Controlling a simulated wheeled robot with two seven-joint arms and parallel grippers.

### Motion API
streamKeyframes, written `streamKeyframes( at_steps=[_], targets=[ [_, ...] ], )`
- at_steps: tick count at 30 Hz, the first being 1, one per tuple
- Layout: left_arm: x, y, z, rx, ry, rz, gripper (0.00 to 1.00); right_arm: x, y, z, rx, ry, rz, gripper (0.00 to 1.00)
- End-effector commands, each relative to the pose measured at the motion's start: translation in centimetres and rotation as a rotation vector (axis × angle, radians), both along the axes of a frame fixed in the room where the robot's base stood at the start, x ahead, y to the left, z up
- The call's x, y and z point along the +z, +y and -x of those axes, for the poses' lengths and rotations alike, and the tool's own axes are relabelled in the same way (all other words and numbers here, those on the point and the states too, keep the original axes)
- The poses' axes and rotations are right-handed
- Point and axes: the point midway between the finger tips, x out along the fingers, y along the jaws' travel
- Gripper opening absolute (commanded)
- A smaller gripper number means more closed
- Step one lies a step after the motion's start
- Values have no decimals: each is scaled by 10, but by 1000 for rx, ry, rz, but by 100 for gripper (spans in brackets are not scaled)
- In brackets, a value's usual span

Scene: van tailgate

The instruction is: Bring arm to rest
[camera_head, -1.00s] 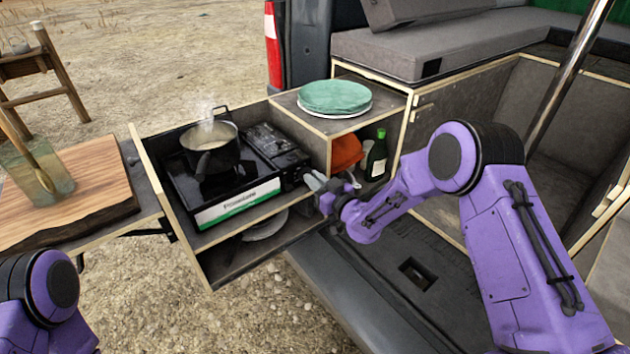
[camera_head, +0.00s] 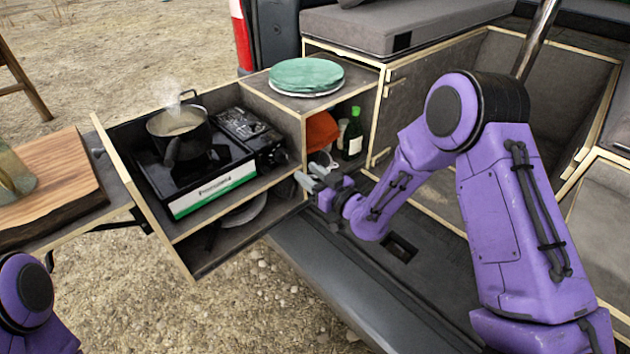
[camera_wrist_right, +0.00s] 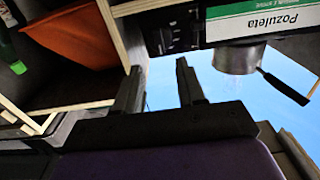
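My right gripper (camera_head: 312,181) is in front of the open side of the drawer unit, near the stove's right end. In the right wrist view its two fingers (camera_wrist_right: 158,90) stand apart with nothing between them. My right arm (camera_head: 400,190) reaches in from the right, bent at the elbow. Part of my left arm (camera_head: 30,300) shows at the lower left. My left gripper is outside the view.
A gas stove (camera_head: 205,190) carries a steaming pot (camera_head: 180,140). A green plate stack (camera_head: 307,75) sits on the shelf box. A green bottle (camera_head: 353,135) and an orange item (camera_head: 320,131) stand inside. A wooden board (camera_head: 45,190) lies left. The tailgate floor (camera_head: 330,265) is clear.

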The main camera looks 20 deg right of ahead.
Motion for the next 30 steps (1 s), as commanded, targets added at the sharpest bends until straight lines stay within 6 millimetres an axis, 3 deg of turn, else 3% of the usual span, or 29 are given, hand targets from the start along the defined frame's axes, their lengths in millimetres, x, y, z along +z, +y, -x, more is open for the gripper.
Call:
streamKeyframes(
  at_steps=[6,23,26,29,30],
  targets=[
    [-6,0,0,0,0,0,47,-1,-9,27,1,0,-1,39],
    [-6,0,0,0,0,0,47,-6,-14,28,-25,48,-45,39],
    [-6,0,0,0,0,0,47,-46,-33,48,-191,238,-151,39],
    [-6,0,0,0,0,0,47,-118,-49,101,-390,501,-226,39],
    [-6,0,0,0,0,0,47,-144,-55,128,-466,597,-241,39]
  ],
)
